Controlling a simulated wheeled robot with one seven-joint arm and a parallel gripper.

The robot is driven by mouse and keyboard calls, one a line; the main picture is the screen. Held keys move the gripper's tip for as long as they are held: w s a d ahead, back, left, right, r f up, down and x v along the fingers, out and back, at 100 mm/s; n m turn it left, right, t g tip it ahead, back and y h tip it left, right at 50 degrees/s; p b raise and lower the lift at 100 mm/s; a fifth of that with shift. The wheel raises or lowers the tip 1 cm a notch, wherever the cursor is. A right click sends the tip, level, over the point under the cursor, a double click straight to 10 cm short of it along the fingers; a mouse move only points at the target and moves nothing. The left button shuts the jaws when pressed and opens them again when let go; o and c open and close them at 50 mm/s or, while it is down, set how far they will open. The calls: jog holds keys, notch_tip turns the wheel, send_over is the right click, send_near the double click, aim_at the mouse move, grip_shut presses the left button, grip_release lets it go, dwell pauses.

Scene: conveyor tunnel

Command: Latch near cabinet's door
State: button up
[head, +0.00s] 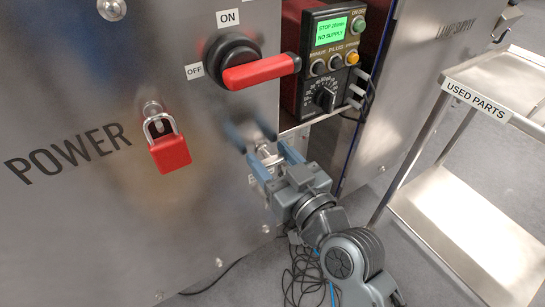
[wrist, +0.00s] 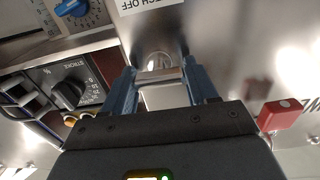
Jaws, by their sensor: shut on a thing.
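The near cabinet's steel door (head: 100,205) fills the left of the head view, marked POWER. A small metal latch (head: 267,153) is near its right edge, partly hidden by my fingers. My gripper (head: 252,136) has its blue fingers on either side of the latch and is shut on it. In the wrist view, the latch's shiny metal piece (wrist: 160,76) lies between the two fingers of my gripper (wrist: 160,70). I cannot tell whether the latch is fastened.
A red padlock (head: 170,152) hangs on the door, below a red rotary handle (head: 262,72). A control box (head: 328,60) with a green screen stands on a shelf right of the door. A used parts cart (head: 470,190) is at right. Loose cables (head: 303,275) lie on the floor.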

jog(key=m+p, duration=0.1)
jog(key=m, duration=0.3)
jog(key=shift+w+d+m, duration=0.1)
jog(key=shift+d+m, duration=0.05)
jog(key=shift+m, duration=0.25)
jog(key=m+p, duration=0.1)
jog(key=m, duration=0.3)
jog(key=shift+m, duration=0.3)
jog(key=m+p, duration=0.1)
jog(key=m, duration=0.3)
jog(key=shift+d+f+p, duration=0.1)
jog(key=shift+p, duration=0.25)
jog(key=shift+f+m+p, duration=0.15)
jog(key=shift+m+p, duration=0.4)
jog(key=shift+m, duration=1.55)
jog(key=o, duration=1)
jog(key=shift+c, duration=0.2)
